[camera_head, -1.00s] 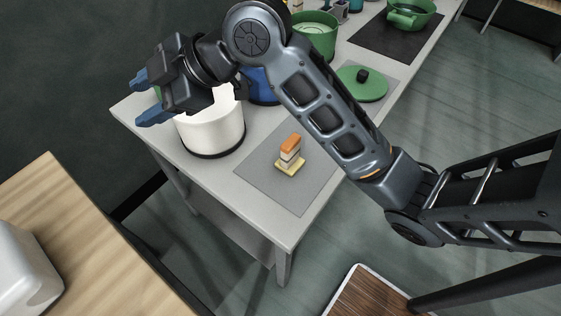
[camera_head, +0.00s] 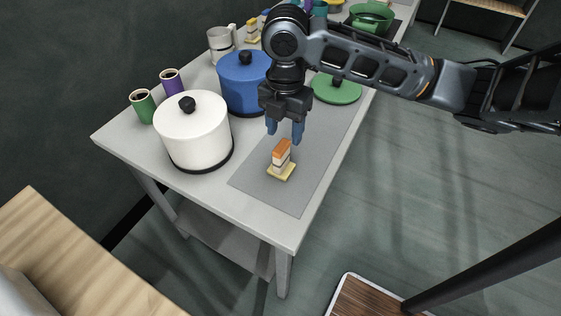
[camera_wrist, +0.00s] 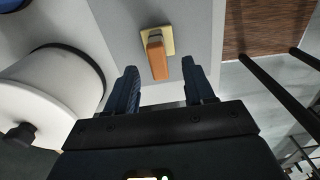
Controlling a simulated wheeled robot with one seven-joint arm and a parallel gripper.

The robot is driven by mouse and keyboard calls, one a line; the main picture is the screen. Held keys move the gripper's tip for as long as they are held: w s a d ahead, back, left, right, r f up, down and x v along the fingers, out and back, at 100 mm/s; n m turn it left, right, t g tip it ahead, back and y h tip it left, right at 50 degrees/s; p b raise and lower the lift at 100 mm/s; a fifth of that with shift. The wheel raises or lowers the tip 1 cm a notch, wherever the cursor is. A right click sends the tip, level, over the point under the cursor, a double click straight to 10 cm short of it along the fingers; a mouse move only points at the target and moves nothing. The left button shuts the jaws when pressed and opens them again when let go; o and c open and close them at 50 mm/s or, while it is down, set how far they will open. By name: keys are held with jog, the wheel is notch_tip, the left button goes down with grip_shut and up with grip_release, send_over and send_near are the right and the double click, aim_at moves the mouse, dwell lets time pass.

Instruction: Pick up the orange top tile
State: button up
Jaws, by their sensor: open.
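The orange top tile (camera_head: 282,146) lies on top of a small stack of pale tiles, on a yellow base tile (camera_head: 281,173). The stack stands on a grey mat (camera_head: 302,187) on the table. In the wrist view the orange tile (camera_wrist: 157,59) shows ahead of my fingers, roughly midway between them. My gripper (camera_head: 285,138) points down with its two blue fingers apart. In the head view it is just above and behind the stack. In the wrist view my gripper (camera_wrist: 163,85) is open and empty. No contact with the tile shows.
A white lidded pot (camera_head: 196,134) stands left of the stack, with a blue pot (camera_head: 240,88) behind it. A green lid (camera_head: 337,90) lies at the back right. Green (camera_head: 143,106) and purple (camera_head: 172,83) cups stand at the left. The mat's front is clear.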

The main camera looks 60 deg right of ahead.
aim_at(282, 146)
jog(key=shift+w+a+f+p, duration=0.1)
jog(key=shift+f+p, duration=0.1)
jog(key=shift+f, duration=0.7)
jog(key=shift+a+f+p, duration=0.15)
jog(key=shift+f, duration=0.75)
jog(key=shift+w+a+f+p, duration=0.1)
jog(key=shift+f+p, duration=0.1)
jog(key=shift+f, duration=0.7)
grip_shut()
